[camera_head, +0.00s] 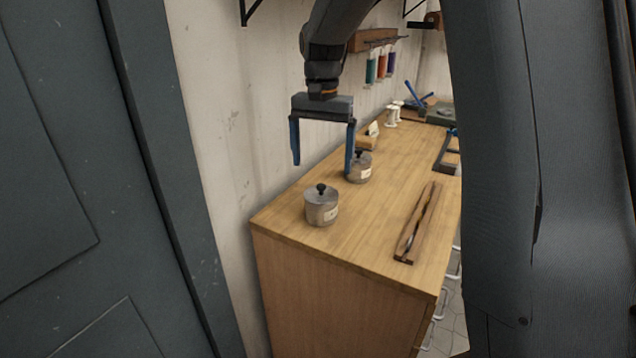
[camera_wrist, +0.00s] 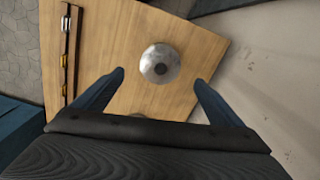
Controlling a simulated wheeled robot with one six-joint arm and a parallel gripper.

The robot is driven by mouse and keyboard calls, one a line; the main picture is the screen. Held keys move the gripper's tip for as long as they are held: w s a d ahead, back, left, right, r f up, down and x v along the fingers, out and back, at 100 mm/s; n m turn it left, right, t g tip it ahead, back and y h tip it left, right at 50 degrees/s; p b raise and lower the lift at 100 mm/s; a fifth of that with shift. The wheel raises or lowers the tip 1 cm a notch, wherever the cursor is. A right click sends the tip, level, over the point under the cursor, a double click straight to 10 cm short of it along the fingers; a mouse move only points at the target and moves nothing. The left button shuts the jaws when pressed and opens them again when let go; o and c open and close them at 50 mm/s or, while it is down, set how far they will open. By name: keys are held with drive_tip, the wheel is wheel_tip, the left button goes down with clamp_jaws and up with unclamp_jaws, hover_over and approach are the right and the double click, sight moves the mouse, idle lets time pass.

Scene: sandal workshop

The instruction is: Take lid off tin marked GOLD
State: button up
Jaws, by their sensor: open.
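Two round metal tins with lids and dark knobs stand on the wooden bench. The nearer tin (camera_head: 321,208) is near the bench's front left corner; the farther tin (camera_head: 360,169) stands behind it to the right. Both have pale labels whose writing is too small to read, so I cannot tell which is marked GOLD. My gripper (camera_head: 322,166) is open and empty, pointing down above the bench. In the wrist view a lidded tin (camera_wrist: 160,64) shows from above, beyond and between the open fingertips (camera_wrist: 159,78), apart from them.
A narrow wooden rack (camera_head: 418,222) with thin tools lies on the bench's right side. Farther back are a yellowish block (camera_head: 366,143), white spools (camera_head: 391,117) and blue-handled tools. The wall runs close along the bench's left edge.

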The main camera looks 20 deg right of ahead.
sight(321, 185)
wheel_tip(321, 185, down, 8)
drive_tip(key=shift+a+r+p, duration=0.1)
drive_tip(key=shift+r+p, duration=0.15)
drive_tip(key=shift+p, duration=1)
drive_tip(key=shift+c, duration=0.2)
drive_tip(key=c, duration=1.1)
